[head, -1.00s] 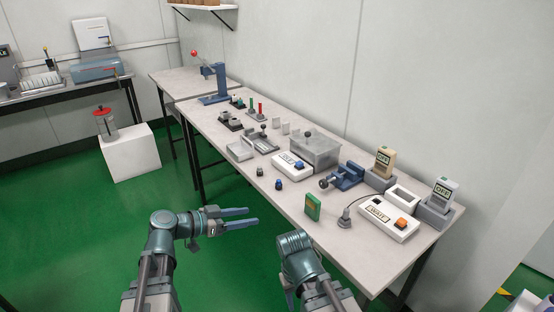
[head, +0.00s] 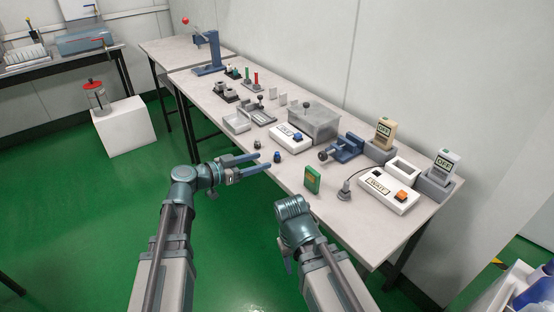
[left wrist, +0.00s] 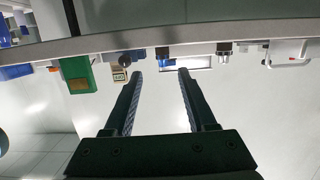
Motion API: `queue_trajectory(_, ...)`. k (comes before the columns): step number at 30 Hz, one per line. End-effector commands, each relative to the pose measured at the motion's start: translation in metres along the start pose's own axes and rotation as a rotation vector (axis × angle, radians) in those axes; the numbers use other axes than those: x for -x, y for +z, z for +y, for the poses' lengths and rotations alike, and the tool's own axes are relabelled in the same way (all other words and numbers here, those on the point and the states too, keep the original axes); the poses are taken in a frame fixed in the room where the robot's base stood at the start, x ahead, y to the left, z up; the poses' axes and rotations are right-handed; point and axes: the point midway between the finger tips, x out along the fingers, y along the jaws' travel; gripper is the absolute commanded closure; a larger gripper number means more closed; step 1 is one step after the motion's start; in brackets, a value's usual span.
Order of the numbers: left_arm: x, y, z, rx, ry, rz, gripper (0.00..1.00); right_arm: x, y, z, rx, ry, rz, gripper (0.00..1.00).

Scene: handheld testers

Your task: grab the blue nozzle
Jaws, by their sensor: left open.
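The blue nozzle (head: 277,157) is a small dark-and-blue piece near the front edge of the white table. It also shows in the left wrist view (left wrist: 162,52), where the table appears upside down at the top. My left gripper (head: 271,161) is open and empty, with its fingers pointing at the table's front edge near the nozzle. In the left wrist view the nozzle appears between the two fingertips (left wrist: 160,73), farther off and not gripped. A similar grey nozzle (head: 257,144) stands to its left. My right arm is low at the front; its fingers cannot be made out.
A green box (head: 312,180) stands to the right on the table edge. Behind the nozzle are a white device with a blue button (head: 291,137) and a grey translucent bin (head: 315,122). A blue vise (head: 342,149) and several testers stand farther right. Green floor is free in front.

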Motion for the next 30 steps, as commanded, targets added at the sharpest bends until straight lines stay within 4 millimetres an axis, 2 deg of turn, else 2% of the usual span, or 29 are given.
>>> queue_trajectory(9, -0.008, -0.001, -0.002, 0.0, 0.0, 0.0, 0.43, 0.0, 0.0, 0.0, 0.0, 0.0, 0.0, 0.5)
queue_trajectory(19, -0.051, -0.005, -0.006, 0.0, 0.001, -0.001, 0.43, -0.005, 0.0, 0.0, 0.0, 0.001, 0.0, 0.5)
queue_trajectory(26, -0.054, -0.006, -0.005, 0.0, -0.001, -0.001, 0.43, -0.005, 0.0, 0.0, 0.0, 0.001, 0.0, 0.5)
queue_trajectory(27, -0.054, -0.006, -0.005, 0.0, -0.001, -0.001, 0.45, -0.005, 0.0, 0.0, 0.0, 0.001, 0.0, 0.5)
queue_trajectory(30, -0.054, -0.006, -0.005, 0.0, -0.001, -0.001, 0.63, -0.005, 0.0, 0.0, 0.0, 0.001, 0.0, 0.5)
